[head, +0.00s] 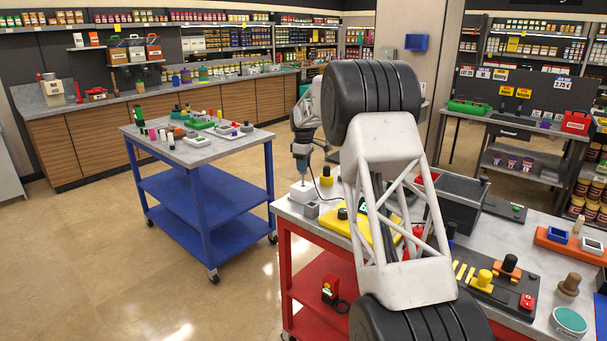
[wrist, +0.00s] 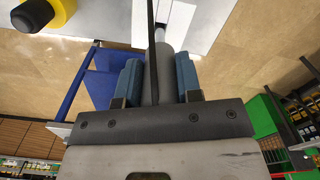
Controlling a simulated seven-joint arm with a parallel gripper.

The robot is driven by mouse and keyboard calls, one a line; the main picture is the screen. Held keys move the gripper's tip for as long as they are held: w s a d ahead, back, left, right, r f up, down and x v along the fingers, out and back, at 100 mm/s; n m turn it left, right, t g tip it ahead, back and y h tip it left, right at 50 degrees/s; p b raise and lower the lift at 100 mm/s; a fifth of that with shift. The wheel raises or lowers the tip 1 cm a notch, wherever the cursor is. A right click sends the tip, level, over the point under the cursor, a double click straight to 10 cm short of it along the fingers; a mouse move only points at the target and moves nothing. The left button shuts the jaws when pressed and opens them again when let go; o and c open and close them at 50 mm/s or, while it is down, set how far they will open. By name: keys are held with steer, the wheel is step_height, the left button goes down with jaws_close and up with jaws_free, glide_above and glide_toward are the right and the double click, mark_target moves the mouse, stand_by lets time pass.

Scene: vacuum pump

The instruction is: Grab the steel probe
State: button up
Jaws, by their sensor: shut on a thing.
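The steel probe (wrist: 166,62) shows in the wrist view as a grey cylinder between the blue finger pads of my gripper (wrist: 158,80). A dark strip, perhaps its cable, runs up in front of it and hides part of it. The probe's far end meets a white block (wrist: 193,14); I cannot tell whether it sits inside the block. In the head view my gripper (head: 302,160) is small, pointing down just above the white block (head: 302,191) at the left corner of the red bench, shut on the probe.
A yellow device (head: 347,223) lies right of the white block, partly behind my arm. A grey box (head: 456,203) and a black panel (head: 493,283) stand further right. A blue cart (head: 206,200) with small items stands to the left, with open floor around it.

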steer(key=shift+r, duration=2.35)
